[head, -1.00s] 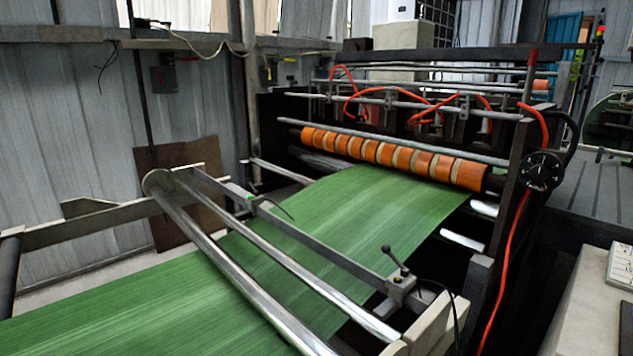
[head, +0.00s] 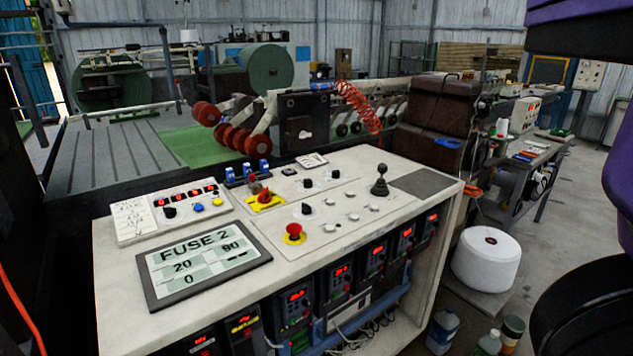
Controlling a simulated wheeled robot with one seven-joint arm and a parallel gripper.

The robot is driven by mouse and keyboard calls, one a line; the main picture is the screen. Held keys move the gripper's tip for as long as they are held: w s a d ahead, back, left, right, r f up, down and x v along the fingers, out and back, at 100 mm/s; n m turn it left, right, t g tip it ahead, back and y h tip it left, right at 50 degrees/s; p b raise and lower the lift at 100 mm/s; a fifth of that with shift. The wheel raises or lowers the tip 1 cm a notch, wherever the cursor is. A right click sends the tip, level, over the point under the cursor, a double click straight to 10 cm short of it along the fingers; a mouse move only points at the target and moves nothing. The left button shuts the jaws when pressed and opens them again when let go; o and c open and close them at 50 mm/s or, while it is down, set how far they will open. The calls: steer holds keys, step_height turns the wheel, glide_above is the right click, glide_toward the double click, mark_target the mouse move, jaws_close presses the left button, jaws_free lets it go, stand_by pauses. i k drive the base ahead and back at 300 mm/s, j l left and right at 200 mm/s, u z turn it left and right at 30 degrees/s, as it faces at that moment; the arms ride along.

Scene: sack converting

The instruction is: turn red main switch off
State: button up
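A red knob on a yellow plate (head: 265,196), which looks like the red main switch, sits on the sloping top of the white control desk (head: 130,262) in the head view. It is too small to tell which way its handle is turned. A second red control, a mushroom-shaped button on a yellow ring (head: 294,231), sits nearer the front edge of the desk. My gripper is not in view. Only purple and black parts of my own arm show at the right edge, well apart from the desk.
The desk top also bears a display reading FUSE 2 (head: 203,262), a box with red digits (head: 172,210), and a black joystick (head: 380,182). A white spool (head: 486,258) and containers (head: 443,328) stand on the floor to the right. Open floor (head: 545,240) lies beyond.

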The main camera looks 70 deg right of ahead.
mark_target(264, 198)
steer(key=z, duration=1.05)
steer(key=l, duration=1.3)
